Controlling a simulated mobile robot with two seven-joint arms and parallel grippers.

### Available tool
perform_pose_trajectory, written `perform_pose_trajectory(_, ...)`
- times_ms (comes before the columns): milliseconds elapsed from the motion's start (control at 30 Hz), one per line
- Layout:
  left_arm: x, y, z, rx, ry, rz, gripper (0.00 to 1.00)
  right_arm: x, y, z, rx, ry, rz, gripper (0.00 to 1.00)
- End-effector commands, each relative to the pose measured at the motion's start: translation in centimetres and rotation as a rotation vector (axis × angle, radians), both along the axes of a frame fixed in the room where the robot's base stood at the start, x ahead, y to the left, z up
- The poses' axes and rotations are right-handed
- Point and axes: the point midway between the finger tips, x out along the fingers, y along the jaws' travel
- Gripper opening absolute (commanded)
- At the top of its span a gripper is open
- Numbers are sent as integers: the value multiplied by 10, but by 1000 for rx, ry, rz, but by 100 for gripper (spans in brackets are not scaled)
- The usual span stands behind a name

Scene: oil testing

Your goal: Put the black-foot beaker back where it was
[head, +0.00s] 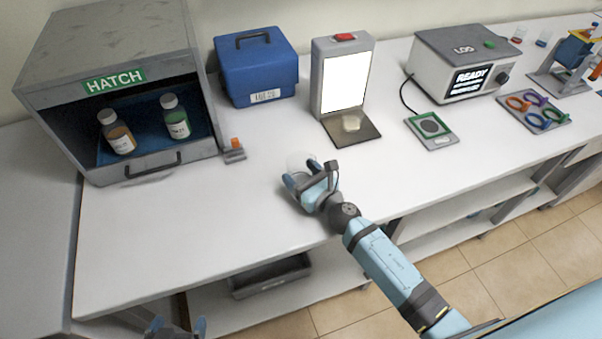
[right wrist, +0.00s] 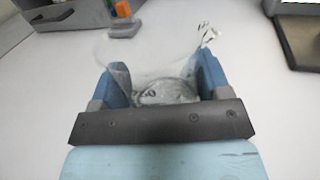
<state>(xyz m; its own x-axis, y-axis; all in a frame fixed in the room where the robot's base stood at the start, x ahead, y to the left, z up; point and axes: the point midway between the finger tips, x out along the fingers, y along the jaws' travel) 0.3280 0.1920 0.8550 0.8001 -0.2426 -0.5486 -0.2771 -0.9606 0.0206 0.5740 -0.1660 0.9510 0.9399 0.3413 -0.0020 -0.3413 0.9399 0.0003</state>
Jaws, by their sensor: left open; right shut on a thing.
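My right gripper (head: 308,184) is shut on a clear glass beaker (head: 300,161) at the middle of the white bench, near its front edge. The beaker also shows between the fingers in the right wrist view (right wrist: 150,68). Its foot is hidden, so I cannot tell its colour or whether it touches the bench. My left gripper (head: 178,326) is open and empty at the lower left, in front of the bench and only partly in view.
An open grey hatch box (head: 128,170) with two bottles stands at the left. A blue case (head: 255,75), a READY instrument (head: 460,65), a green-edged pad (head: 432,130) and a tray of coloured rings (head: 535,112) line the back. The bench front left of the beaker is clear.

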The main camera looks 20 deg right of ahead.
Motion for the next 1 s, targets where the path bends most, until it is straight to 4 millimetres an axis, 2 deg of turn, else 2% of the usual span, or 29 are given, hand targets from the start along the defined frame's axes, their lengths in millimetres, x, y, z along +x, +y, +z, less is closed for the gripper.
perform_pose_trajectory(33,0,0,-4,1,1,1,91,0,0,-3,0,-1,0,43)
perform_pose_trajectory(67,0,1,-3,1,2,1,91,0,0,-2,0,0,0,75)
perform_pose_trajectory(100,-1,1,-4,2,4,1,91,0,0,-2,0,0,0,84)
perform_pose_trajectory(167,-1,1,-5,3,4,1,91,0,0,-2,0,0,0,96)
perform_pose_trajectory(400,-1,1,-4,3,4,1,91,0,0,-1,0,0,0,96)
perform_pose_trajectory(533,-1,2,3,3,4,1,91,0,0,5,0,0,-1,96)
perform_pose_trajectory(667,0,1,-2,1,-2,1,91,-20,-8,-1,-2,2,0,96)
perform_pose_trajectory(1000,0,1,-20,1,0,0,91,-88,-32,-1,0,1,0,96)
